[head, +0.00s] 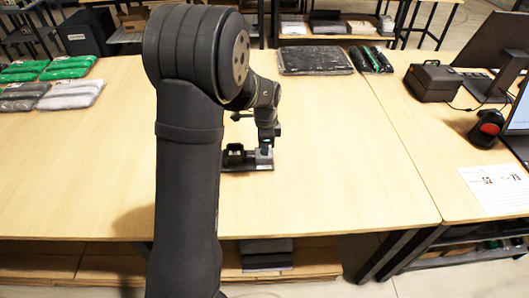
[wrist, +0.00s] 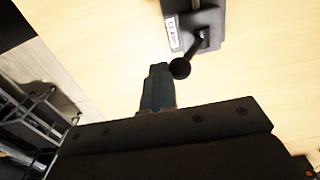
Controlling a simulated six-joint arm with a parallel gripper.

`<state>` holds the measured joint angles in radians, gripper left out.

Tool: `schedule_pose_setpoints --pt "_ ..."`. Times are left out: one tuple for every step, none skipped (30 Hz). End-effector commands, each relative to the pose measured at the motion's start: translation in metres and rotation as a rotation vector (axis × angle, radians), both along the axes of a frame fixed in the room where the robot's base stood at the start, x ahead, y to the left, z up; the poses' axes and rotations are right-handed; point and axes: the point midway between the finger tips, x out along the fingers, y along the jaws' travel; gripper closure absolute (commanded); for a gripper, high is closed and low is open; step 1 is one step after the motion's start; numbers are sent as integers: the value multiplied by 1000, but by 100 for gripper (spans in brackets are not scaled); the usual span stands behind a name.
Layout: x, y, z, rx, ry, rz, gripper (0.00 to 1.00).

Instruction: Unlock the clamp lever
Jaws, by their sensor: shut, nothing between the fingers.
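The clamp is a dark device on a flat base plate (head: 250,167) on the wooden table, just beyond my arm in the head view. In the wrist view part of its dark body (wrist: 208,30) shows at the top, with a white label on its side. Its lever (wrist: 181,68) is a dark rod ending in a round black knob. My gripper (wrist: 160,68) is shut and empty, its blue-grey fingertips right beside the knob on its left. I cannot tell whether they touch. In the head view my gripper (head: 267,147) is small and partly hidden over the clamp.
Green and grey packed garments (head: 70,94) lie at the left. A dark folded garment (head: 314,60) lies at the back. The wood around the clamp is clear.

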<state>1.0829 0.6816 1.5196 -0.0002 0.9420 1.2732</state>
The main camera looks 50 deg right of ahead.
Motion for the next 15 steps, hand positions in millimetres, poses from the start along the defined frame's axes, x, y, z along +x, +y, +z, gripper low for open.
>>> schedule_pose_setpoints --pt "3 -3 1 -3 -1 1 100" --pt "4 -4 2 -3 -1 1 100" --pt "6 -6 3 -1 -1 1 100" --pt "7 -7 4 -1 -1 1 100" --pt "8 -8 4 -3 -1 0 100" --pt "9 -9 5 -3 -1 0 100" --pt "10 -10 6 -3 -1 0 100" --pt "10 -10 6 -3 -1 0 100" --pt "10 -10 6 -2 -2 0 100" --pt "10 -10 6 -1 -1 0 100" --pt "10 -10 6 -1 -1 0 100" --pt "10 -10 6 -1 -1 0 100" --pt "10 -10 6 -1 -1 0 100" --pt "10 -10 6 -1 -1 0 100" --pt "10 -10 6 -1 -1 0 100"
